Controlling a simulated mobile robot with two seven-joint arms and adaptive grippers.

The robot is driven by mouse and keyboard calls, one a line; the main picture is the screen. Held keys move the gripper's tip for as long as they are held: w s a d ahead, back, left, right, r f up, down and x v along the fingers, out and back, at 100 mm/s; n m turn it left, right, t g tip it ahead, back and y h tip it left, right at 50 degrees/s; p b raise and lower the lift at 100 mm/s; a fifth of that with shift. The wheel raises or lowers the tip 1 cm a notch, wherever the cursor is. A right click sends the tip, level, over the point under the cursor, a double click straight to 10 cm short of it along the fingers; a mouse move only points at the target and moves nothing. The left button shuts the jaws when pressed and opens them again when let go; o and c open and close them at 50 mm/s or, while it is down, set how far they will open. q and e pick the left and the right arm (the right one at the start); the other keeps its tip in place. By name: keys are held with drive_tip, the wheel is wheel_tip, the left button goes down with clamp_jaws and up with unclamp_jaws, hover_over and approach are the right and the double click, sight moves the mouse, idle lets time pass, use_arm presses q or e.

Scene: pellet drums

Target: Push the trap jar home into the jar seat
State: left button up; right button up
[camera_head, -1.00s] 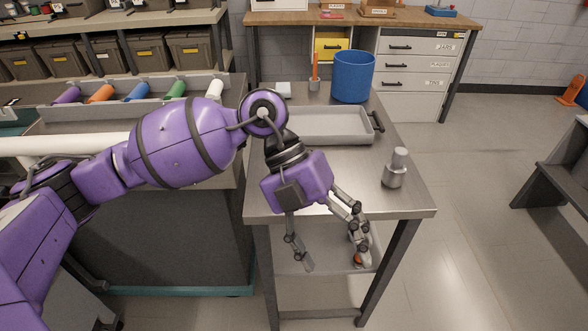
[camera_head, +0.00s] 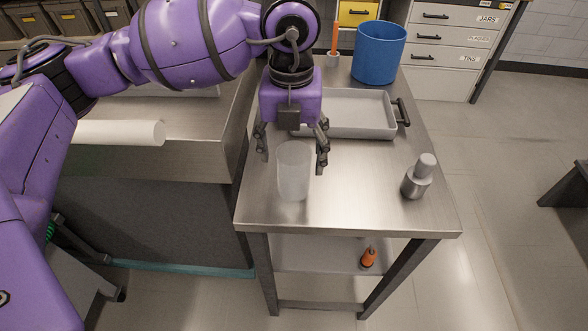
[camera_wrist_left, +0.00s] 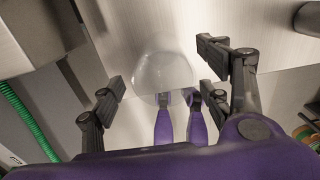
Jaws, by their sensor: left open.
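A translucent, whitish jar (camera_head: 293,178), likely the trap jar, appears upright over the front left of the steel table (camera_head: 345,205). My left gripper (camera_head: 293,160) points down, open, with its fingers on either side of the jar's upper part. In the left wrist view the clear jar (camera_wrist_left: 165,75) shows between the spread fingers (camera_wrist_left: 165,88); I see gaps and no clear grip. I cannot make out the jar seat with certainty. My right gripper is not in view.
A metal fitting with a knob (camera_head: 416,180) stands at the table's right. A grey tray (camera_head: 372,130) and a blue bin (camera_head: 379,54) sit behind. A white pipe (camera_head: 118,132) is at left. An orange-handled tool (camera_head: 369,258) lies on the lower shelf.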

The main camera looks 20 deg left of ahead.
use_arm(q)
wheel_tip(320, 180, down, 2)
drive_tip(key=shift+f, duration=0.45)
drive_tip(key=c, duration=1.2)
drive_tip(key=shift+r, duration=0.1)
drive_tip(key=shift+c, duration=1)
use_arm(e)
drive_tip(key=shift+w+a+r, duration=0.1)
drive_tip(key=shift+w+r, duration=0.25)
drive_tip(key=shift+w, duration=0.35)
